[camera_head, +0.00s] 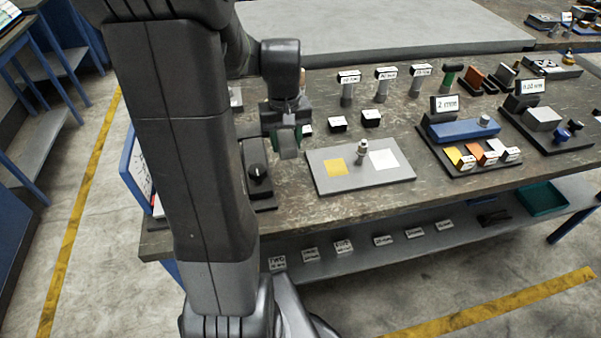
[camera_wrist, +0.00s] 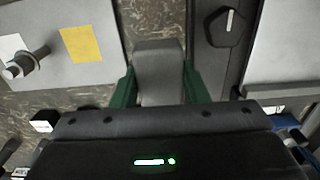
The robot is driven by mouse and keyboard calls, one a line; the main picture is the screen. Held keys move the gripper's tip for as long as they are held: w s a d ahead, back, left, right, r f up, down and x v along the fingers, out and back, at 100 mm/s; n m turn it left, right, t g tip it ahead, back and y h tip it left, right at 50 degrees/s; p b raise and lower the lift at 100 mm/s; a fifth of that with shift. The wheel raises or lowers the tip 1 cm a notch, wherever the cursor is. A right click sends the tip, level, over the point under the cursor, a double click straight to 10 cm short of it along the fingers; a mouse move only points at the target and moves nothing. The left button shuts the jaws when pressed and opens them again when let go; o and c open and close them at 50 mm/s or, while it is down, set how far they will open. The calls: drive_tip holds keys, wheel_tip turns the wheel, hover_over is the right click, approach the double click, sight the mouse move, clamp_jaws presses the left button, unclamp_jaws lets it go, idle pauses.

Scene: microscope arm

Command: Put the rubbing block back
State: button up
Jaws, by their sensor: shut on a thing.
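The rubbing block, seemingly the grey block (camera_head: 288,147), is held between the green fingers of my gripper (camera_head: 287,134). In the wrist view the grey block (camera_wrist: 158,72) fills the space between both green fingers of my gripper (camera_wrist: 157,88). The block hangs over the bench strip between the grey plate (camera_head: 340,189) and the dark dial unit (camera_head: 262,187). The wrist view shows the grey plate (camera_wrist: 95,75) left of the block and the dial unit (camera_wrist: 228,65) right of it. I cannot tell the exact height above the bench.
The grey plate carries a yellow square (camera_head: 335,167), a white square (camera_head: 384,160) and a small metal post (camera_head: 361,152). Two black label blocks (camera_head: 338,124) and labelled posts (camera_head: 347,88) stand behind. A blue block (camera_head: 463,129) sits on a dark tray to the right. The front bench edge is clear.

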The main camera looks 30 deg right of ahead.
sight(288, 176)
wheel_tip(288, 176, down, 9)
drive_tip(key=shift+f, duration=0.2)
drive_tip(key=shift+f+b, duration=0.15)
drive_tip(key=shift+b, duration=0.15)
drive_tip(key=o, duration=0.6)
drive_tip(key=shift+f, duration=0.1)
drive_tip(key=shift+o, duration=0.7)
drive_tip(key=shift+r, duration=0.35)
wheel_tip(288, 176, up, 12)
drive_tip(key=shift+f+p, duration=0.1)
drive_tip(key=shift+p, duration=0.5)
drive_tip(key=shift+f, duration=0.1)
